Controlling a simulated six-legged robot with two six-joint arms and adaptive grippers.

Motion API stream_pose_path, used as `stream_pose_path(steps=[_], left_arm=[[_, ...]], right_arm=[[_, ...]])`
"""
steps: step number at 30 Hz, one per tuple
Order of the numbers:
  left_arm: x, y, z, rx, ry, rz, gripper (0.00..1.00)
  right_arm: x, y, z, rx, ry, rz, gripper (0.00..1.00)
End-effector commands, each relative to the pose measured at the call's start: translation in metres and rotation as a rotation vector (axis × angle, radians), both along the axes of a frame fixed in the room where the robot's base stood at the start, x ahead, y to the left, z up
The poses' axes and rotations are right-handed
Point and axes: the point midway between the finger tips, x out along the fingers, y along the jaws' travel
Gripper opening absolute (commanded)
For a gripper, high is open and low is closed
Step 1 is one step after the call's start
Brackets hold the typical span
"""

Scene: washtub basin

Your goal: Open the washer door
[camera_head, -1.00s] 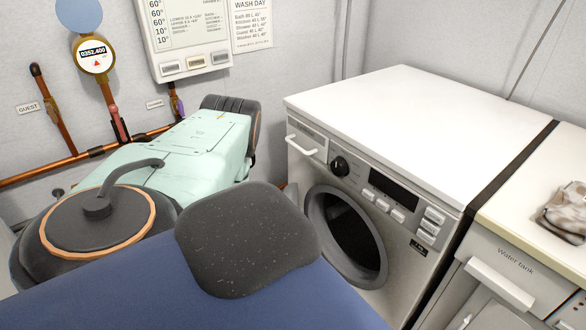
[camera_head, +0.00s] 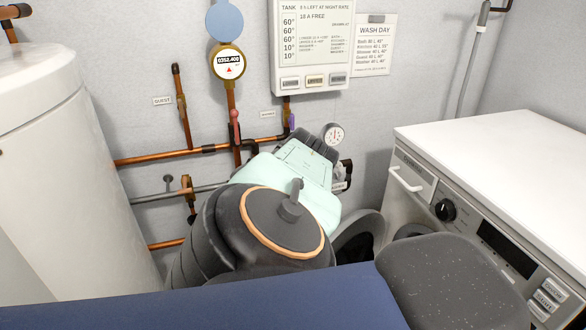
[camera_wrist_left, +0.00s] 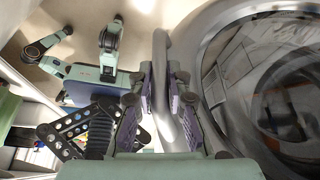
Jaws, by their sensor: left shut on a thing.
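The washer (camera_head: 500,140) stands at the right in the head view. Its round door (camera_head: 362,226) stands swung out to the left, apart from the grey opening ring (camera_head: 410,231), and is partly hidden by my arm. In the left wrist view the door (camera_wrist_left: 235,100) fills the right side, with its round glass facing the camera. My left gripper (camera_wrist_left: 162,98) is shut on the grey door handle (camera_wrist_left: 161,60), which stands upright between its purple-padded fingers. In the head view my left gripper is hidden behind the arm. My right gripper is not in view.
A white cylindrical tank (camera_head: 70,180) stands at the left. Copper pipes (camera_head: 180,153), a round meter (camera_head: 229,64) and a control panel (camera_head: 313,45) are on the back wall. The white washer top (camera_head: 510,150) is clear.

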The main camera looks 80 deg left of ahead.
Motion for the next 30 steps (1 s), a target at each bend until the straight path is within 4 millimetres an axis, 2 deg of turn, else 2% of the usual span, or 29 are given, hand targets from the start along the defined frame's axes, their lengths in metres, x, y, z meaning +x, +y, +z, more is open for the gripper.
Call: stream_pose_path(steps=[9, 24, 25, 30], left_arm=[[-0.011, 0.023, -0.001, -0.003, 0.005, -0.060, 0.00], [-0.012, 0.027, -0.001, -0.002, 0.003, -0.070, 0.00], [-0.012, 0.027, 0.000, -0.002, 0.003, -0.070, 0.17], [-0.011, 0.027, 0.000, -0.002, 0.002, -0.069, 0.32]], right_arm=[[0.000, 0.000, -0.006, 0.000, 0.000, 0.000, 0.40], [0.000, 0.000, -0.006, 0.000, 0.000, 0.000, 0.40], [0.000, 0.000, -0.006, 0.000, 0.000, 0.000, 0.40], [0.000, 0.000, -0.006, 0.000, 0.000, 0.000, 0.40]])
